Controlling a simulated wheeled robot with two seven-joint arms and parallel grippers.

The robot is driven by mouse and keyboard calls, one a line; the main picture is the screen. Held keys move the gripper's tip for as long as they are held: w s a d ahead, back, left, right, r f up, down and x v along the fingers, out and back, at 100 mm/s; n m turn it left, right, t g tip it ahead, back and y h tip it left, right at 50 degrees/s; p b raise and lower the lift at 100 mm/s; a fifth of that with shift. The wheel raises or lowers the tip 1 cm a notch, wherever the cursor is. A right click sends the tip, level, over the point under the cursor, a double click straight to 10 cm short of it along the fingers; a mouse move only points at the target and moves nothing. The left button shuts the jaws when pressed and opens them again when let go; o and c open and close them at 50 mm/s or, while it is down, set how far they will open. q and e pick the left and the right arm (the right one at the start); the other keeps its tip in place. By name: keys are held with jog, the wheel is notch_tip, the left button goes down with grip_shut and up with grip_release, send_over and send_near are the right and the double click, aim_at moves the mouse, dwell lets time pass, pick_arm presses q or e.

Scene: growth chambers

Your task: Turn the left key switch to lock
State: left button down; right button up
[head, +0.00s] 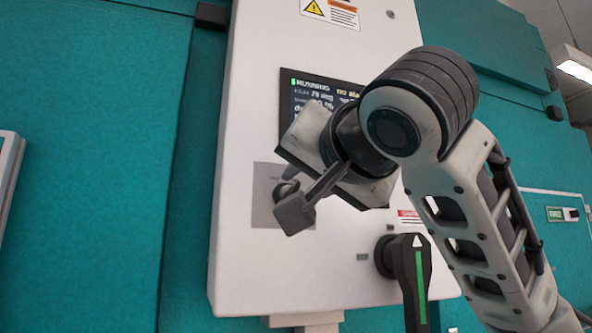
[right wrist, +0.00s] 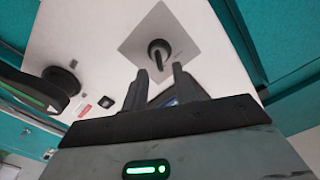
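A dark key switch (head: 285,188) sits on a square grey plate (head: 264,207) on the white control panel (head: 262,277). My right gripper (head: 297,206) is in front of it and hides part of the switch and plate in the head view. The fingers are apart with nothing held, and I see no clear contact. My left gripper is not in view.
A lit screen (head: 318,90) is above the plate, partly behind my right arm. A black rotary handle with a green stripe (head: 412,280) sticks out at the panel's lower right; it also shows in the right wrist view (right wrist: 40,88). Teal walls (head: 90,130) flank the panel.

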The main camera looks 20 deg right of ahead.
aim_at(287, 189)
jog(key=shift+w+a+p, duration=0.1)
jog(key=shift+w+p, duration=0.4)
jog(key=shift+w, duration=1.65)
grip_shut()
jog(key=shift+n, duration=0.3)
jog(key=shift+a+n, duration=0.1)
jog(key=shift+n, duration=0.2)
jog(key=n, duration=0.5)
jog(key=shift+a+b, duration=0.15)
jog(key=shift+b, duration=0.2)
jog(key=n, duration=0.5)
jog(key=shift+a+n, duration=0.15)
jog(key=shift+n, duration=0.15)
